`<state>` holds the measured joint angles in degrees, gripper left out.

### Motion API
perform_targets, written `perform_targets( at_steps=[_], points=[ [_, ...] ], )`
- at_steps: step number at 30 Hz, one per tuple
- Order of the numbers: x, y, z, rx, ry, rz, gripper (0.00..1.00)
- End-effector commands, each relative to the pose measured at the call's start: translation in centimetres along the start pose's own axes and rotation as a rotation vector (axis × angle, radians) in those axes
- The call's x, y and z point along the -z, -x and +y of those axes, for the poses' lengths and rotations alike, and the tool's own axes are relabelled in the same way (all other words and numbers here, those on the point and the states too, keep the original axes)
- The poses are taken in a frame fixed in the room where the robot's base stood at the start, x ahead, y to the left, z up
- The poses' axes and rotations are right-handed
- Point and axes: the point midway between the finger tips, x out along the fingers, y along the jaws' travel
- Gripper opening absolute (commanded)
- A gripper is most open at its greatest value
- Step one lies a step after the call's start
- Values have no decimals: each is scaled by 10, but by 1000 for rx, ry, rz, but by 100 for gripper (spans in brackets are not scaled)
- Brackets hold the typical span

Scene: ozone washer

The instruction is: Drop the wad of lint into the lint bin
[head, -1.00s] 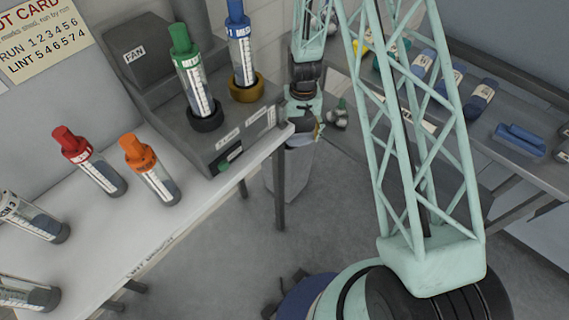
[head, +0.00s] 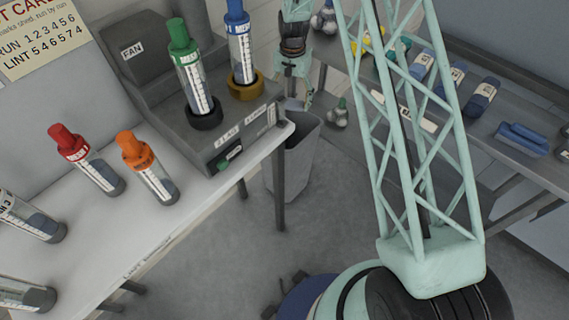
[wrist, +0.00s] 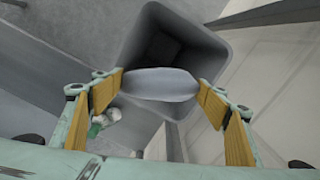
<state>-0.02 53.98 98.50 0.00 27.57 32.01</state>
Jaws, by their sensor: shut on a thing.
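My gripper (wrist: 160,86) is shut on the wad of lint (wrist: 160,84), a smooth pale grey lump held between the yellow finger pads in the wrist view. The lint bin (wrist: 205,52) is a grey square-mouthed bin with a dark inside, and its opening shows behind and above the wad in that view. In the head view the lint bin (head: 292,165) stands on the floor beyond the bench end. My gripper (head: 297,100) hangs by its rim there, and the wad cannot be made out in that view.
The bench (head: 150,235) at left holds several capped tubes and the grey fan unit (head: 150,60); its end and leg are close to the bin. A shelf (head: 510,165) with blue rolls stands at right. Open floor lies between.

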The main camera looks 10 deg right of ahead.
Motion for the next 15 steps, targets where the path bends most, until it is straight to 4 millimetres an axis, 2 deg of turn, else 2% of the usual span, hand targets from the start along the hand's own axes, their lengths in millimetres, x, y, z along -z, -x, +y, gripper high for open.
perform_targets(
  at_steps=[8,15],
  points=[
    [0,-2,0,0,1,0,57],
    [0,-12,0,0,1,1,57]
  ],
)
